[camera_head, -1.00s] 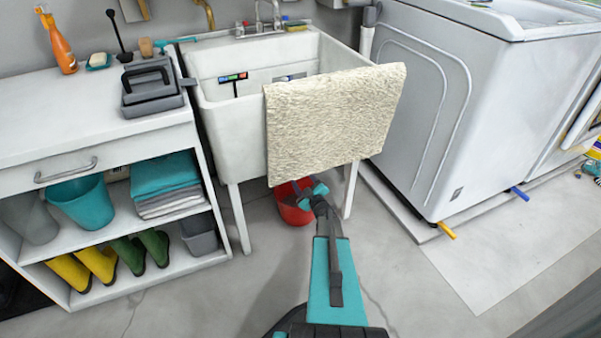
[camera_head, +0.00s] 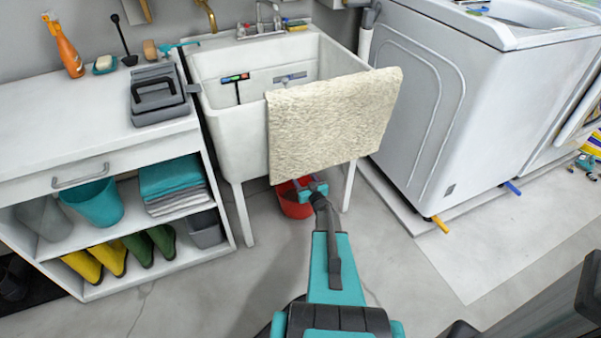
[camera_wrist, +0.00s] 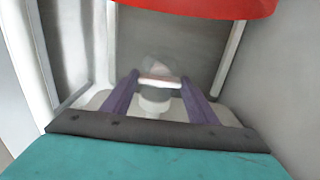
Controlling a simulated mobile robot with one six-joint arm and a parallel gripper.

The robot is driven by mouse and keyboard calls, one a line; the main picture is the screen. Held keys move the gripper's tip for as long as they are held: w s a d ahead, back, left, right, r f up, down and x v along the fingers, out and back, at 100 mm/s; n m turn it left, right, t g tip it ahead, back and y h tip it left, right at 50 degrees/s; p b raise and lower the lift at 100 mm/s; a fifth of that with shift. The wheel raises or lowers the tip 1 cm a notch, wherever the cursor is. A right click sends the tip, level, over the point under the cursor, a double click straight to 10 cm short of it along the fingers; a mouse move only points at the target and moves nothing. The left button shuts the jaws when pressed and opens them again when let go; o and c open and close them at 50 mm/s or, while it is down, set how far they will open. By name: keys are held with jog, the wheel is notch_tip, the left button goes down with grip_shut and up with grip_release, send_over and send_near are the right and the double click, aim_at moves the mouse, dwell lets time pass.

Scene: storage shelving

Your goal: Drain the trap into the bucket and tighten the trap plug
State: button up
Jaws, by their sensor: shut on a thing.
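In the head view, the red bucket (camera_head: 295,208) stands on the floor under the front of the white utility sink (camera_head: 230,135). My gripper (camera_head: 305,187) reaches under the sink and overlaps the bucket from this view. The wrist view looks upside down: the bucket's red side (camera_wrist: 205,6) fills the top and sink legs run down to the white underside. My gripper's two purple fingers (camera_wrist: 160,88) are shut on a small white piece (camera_wrist: 155,100), apparently the trap plug, blurred. The trap is otherwise hidden behind the towel and sink in the head view.
A cream towel (camera_head: 330,120) hangs over the sink's front right. A white washer (camera_head: 440,110) stands to the right on a low platform. A white shelf unit (camera_head: 95,160) with boots stands left. The floor in front is open.

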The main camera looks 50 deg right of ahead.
dwell(0.4)
jog(key=o, duration=1)
jog(key=shift+o, duration=0.2)
jog(key=p+v, duration=0.2)
jog(key=v, duration=1.1)
jog(key=shift+s+a, duration=0.2)
jog(key=shift+s, duration=0.15)
